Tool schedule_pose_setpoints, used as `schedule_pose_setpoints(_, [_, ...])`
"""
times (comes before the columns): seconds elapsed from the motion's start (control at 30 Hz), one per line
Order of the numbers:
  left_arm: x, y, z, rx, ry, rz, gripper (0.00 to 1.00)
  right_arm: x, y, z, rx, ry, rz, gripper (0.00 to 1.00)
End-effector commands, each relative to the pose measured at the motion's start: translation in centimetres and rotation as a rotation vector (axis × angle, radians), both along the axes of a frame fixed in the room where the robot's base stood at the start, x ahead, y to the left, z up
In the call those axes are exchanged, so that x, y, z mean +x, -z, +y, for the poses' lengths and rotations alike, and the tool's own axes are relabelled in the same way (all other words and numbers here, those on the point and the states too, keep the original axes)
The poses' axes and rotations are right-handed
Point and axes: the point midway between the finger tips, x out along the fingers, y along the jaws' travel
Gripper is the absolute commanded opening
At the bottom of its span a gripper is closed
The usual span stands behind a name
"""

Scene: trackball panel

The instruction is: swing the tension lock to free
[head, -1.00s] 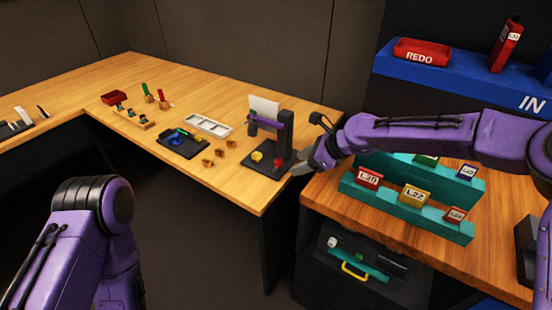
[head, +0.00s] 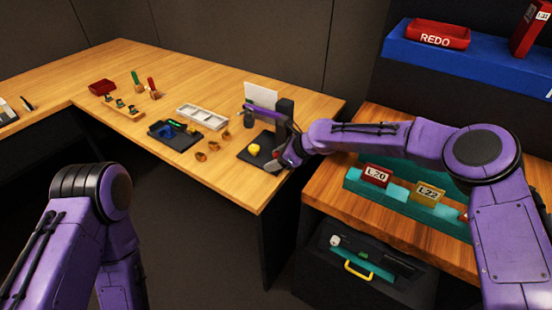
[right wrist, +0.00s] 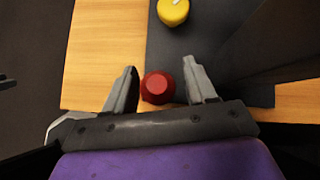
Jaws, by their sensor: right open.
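The trackball panel is a black base (head: 247,158) with a dark upright post (head: 285,108) and a purple bar (head: 262,111) on the wood table. A yellow knob (head: 253,150) stands on the base and also shows at the top of the right wrist view (right wrist: 173,11). A red knob (right wrist: 157,88) lies between the open fingers of my right gripper (right wrist: 160,63), with a gap visible on the right side. In the head view the right gripper (head: 277,162) is at the panel's right front. I cannot tell which part is the tension lock. My left gripper is out of view.
Left of the panel are a white tray (head: 203,118), several small brown pieces (head: 201,156), a black device (head: 175,135) and a red bin (head: 102,87). A teal rack (head: 400,203) with labelled blocks stands on the right bench. The table's front edge is close to the panel.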

Motion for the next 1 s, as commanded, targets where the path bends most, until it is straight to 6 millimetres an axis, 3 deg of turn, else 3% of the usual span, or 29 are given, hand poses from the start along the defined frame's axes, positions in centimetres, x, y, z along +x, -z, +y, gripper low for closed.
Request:
schedule_pose_setpoints(0.17, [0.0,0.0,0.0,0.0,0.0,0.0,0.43,0.0,0.0,0.0,0.0,0.0,0.0,0.56])
schedule_pose_setpoints(0.33, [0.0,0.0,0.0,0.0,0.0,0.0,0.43,0.0,0.0,0.0,0.0,0.0,0.0,0.04])
schedule_pose_setpoints(0.37, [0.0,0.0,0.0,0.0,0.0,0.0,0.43,0.0,0.0,0.0,0.0,0.0,0.0,0.0])
schedule_pose_setpoints(0.57, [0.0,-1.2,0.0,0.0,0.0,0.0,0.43,0.0,-0.4,0.1,-0.018,-0.001,0.014,0.0])
schedule_pose_setpoints(0.8, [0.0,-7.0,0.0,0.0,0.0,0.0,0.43,0.4,-1.1,0.6,-0.164,-0.005,0.113,0.0])
schedule_pose_setpoints(1.0, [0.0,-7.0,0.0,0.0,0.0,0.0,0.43,0.7,0.0,1.0,-0.279,-0.003,0.199,0.0])
